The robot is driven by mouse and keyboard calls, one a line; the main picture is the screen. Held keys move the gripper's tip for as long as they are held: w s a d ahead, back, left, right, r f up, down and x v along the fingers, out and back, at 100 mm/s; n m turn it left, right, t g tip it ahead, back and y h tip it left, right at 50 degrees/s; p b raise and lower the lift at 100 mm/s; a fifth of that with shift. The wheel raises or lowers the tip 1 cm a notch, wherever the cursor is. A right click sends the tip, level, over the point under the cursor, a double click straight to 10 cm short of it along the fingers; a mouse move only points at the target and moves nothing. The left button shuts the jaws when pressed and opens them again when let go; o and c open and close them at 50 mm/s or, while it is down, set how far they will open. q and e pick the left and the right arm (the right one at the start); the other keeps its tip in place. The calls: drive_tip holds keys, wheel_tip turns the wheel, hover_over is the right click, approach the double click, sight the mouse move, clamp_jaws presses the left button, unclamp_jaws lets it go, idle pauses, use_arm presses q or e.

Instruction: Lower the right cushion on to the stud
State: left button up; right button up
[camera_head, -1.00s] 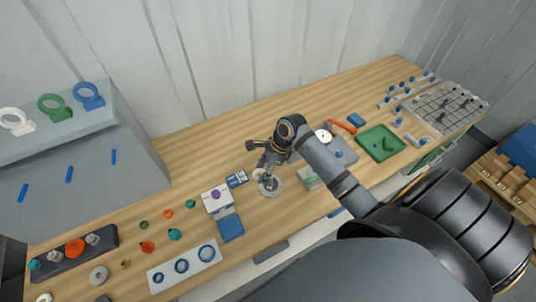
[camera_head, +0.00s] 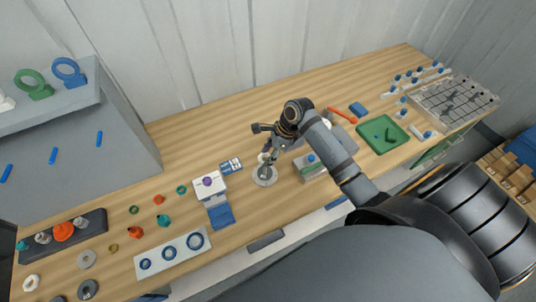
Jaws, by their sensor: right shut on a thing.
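My right gripper (camera_head: 266,169) comes in from the right and points down over a round pale grey disc-shaped base (camera_head: 264,180) on the wooden bench. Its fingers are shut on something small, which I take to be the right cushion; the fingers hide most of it. A small pale piece shows beside the fingers. The stud is too small or hidden to make out, and I cannot tell whether the held thing touches the base. My left gripper is not in view.
A white box with a purple disc (camera_head: 210,190) and a blue block (camera_head: 221,216) stand left of the gripper. A grey block with a blue knob (camera_head: 311,172) stands to its right. A green tray (camera_head: 382,151) lies farther right. The bench behind is mostly clear.

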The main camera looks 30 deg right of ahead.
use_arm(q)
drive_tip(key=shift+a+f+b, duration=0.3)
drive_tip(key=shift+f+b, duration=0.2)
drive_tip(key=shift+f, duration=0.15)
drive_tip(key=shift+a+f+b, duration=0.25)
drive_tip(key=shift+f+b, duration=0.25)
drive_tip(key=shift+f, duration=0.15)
use_arm(e)
drive_tip(key=shift+f, duration=3)
drive_tip(key=o, duration=0.9)
drive_tip(key=shift+a, duration=0.1)
